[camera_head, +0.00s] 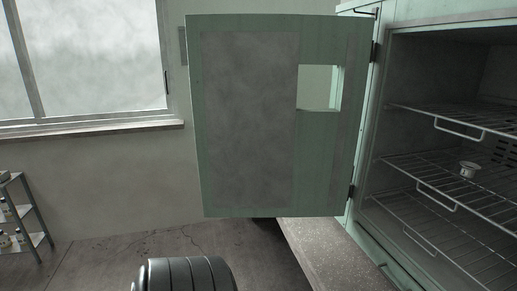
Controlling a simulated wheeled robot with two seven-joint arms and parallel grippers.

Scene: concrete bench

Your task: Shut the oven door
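The oven door (250,120) is pale green with a grey inner panel and a small square window opening near its hinge side. It stands wide open, swung out to the left of the oven, with its hinges along its right edge. The oven (369,150) is at the right, and its inside with wire racks (455,190) is in plain view. A dark ribbed rounded part (187,275) shows at the bottom edge, below the door and apart from it in the picture; it may belong to my arm. No gripper fingers are in view.
A concrete bench (325,245) lies below the oven front. A window with a sill (90,132) is at the upper left, and a metal shelf (38,205) stands at the far left. The floor below the door looks clear.

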